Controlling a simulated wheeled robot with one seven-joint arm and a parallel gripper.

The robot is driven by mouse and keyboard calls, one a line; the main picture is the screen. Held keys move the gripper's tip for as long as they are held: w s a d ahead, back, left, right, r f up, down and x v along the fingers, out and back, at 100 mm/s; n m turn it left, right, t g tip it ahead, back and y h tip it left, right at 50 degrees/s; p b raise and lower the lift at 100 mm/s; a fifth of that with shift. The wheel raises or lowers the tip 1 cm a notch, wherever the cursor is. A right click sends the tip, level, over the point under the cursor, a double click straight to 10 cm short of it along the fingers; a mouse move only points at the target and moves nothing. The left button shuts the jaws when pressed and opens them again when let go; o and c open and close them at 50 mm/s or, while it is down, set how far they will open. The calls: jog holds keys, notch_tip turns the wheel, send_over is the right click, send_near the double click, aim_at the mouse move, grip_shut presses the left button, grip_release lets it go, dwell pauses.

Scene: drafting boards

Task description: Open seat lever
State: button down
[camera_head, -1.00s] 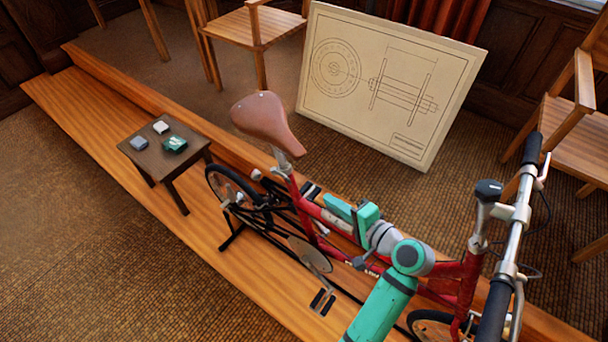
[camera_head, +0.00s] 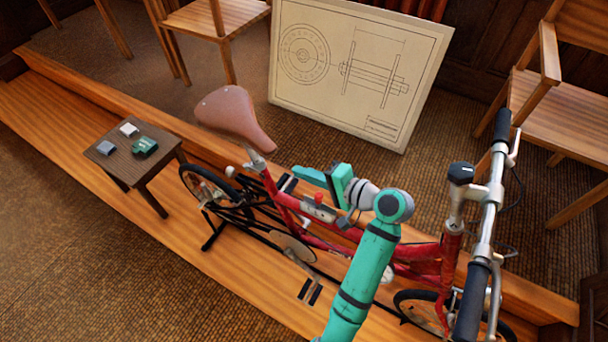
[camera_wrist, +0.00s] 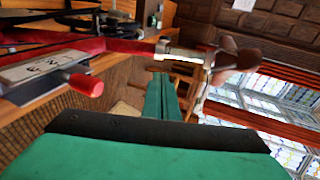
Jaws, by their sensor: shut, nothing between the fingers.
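The red bicycle stands side-on, with its brown saddle (camera_head: 236,118) on a silver seat post (camera_head: 256,160). The saddle also shows in the wrist view (camera_wrist: 238,60). There the silver seat clamp (camera_wrist: 183,52) sits at the end of the red frame tube. I cannot make out the seat lever clearly from the clamp parts. My gripper (camera_head: 297,173) is above the frame, right of the seat post, its fingers pointing towards the post. In the wrist view its green fingers (camera_wrist: 162,76) are together and empty, just short of the clamp in the picture.
A red-ended handle (camera_wrist: 86,85) on the frame is left of my fingers. The handlebars (camera_head: 490,220) rise to the right of my arm. A small table (camera_head: 130,160) with several small boxes stands left. A drawing board (camera_head: 355,75) and wooden chairs are behind.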

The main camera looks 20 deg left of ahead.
aim_at(255, 172)
jog(key=s+a+f, duration=0.1)
jog(key=a+f, duration=0.1)
jog(key=a, duration=0.5)
jog(key=shift+s+a+f, duration=0.25)
jog(key=shift+s+a, duration=0.05)
jog(key=shift+a, duration=0.1)
